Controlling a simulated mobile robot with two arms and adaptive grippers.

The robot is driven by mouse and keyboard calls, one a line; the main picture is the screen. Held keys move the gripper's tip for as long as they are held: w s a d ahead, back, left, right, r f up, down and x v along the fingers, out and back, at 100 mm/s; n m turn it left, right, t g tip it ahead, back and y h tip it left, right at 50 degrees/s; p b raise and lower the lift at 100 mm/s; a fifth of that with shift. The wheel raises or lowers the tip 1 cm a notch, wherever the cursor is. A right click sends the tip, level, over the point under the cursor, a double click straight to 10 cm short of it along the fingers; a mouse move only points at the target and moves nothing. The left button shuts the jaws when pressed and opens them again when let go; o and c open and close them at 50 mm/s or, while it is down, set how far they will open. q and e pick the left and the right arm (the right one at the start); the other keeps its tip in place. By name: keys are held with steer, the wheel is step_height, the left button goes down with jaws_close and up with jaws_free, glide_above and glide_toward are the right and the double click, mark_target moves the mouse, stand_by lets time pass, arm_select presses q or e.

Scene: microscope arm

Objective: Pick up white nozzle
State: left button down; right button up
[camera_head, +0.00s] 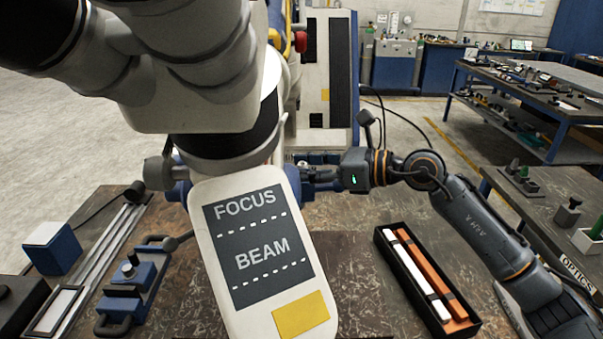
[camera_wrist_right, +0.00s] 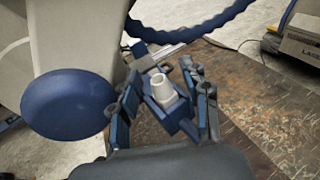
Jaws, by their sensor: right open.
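The white nozzle (camera_wrist_right: 161,87) is a small pale cup-like piece with an open top. In the right wrist view it stands in a blue block-like holder (camera_wrist_right: 181,117). My right gripper (camera_wrist_right: 165,95) is open, with one finger on each side of the nozzle; whether either finger touches it cannot be told. In the head view my right gripper (camera_head: 322,179) reaches in from the right, partly behind the large white microscope arm (camera_head: 202,215), whose panel reads FOCUS and BEAM. The nozzle is hidden there. My left gripper is not in view.
A round blue knob (camera_wrist_right: 68,104) is close left of the gripper. A black tray (camera_head: 395,263) with a white bar and an orange bar lies on the right of the worn bench. A blue clamp-like fixture (camera_head: 128,288) stands at left. The bench between microscope and tray is bare.

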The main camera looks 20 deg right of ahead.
jaws_close()
stand_by(0.3)
